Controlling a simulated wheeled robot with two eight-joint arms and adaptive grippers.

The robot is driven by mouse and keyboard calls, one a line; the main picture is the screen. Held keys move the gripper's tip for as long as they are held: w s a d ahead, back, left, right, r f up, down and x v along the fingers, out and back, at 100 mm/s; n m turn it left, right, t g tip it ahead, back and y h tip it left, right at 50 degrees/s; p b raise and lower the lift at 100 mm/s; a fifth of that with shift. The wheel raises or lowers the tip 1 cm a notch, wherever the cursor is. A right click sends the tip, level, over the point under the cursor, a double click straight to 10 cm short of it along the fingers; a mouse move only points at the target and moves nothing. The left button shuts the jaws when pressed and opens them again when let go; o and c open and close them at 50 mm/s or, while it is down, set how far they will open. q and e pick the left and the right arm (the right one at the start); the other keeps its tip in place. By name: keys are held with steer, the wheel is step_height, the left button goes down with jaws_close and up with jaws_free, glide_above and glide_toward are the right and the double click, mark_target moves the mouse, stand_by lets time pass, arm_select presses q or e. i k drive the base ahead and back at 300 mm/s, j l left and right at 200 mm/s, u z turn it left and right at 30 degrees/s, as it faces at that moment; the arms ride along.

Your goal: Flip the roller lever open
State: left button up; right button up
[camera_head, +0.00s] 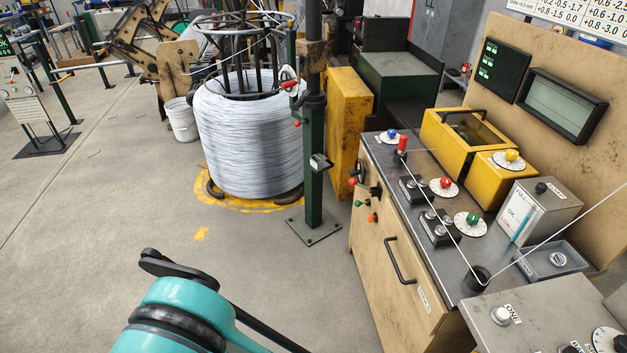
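I cannot tell for certain which part is the roller lever. A red-handled lever (354,181) sticks out at the cabinet's upper left edge, with a green knob (359,203) and an orange knob (372,217) below it. On the cabinet top, an upright red cylinder (403,143) stands beside the wire. Two small roller blocks, one farther (413,188) and one nearer (437,226), sit along the wire's path. Whether a lever there is open or closed is too small to tell. My teal arm shows at the bottom, well left of the cabinet; neither gripper shows.
The beige cabinet (392,297) fills the right, with colored dials and yellow boxes (460,140) on top. A wire runs across it. A green post (314,170), a large wire coil (248,140) and a white bucket (181,120) stand behind.

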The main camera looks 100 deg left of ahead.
mark_target(353, 182)
steer(key=u, duration=3.15)
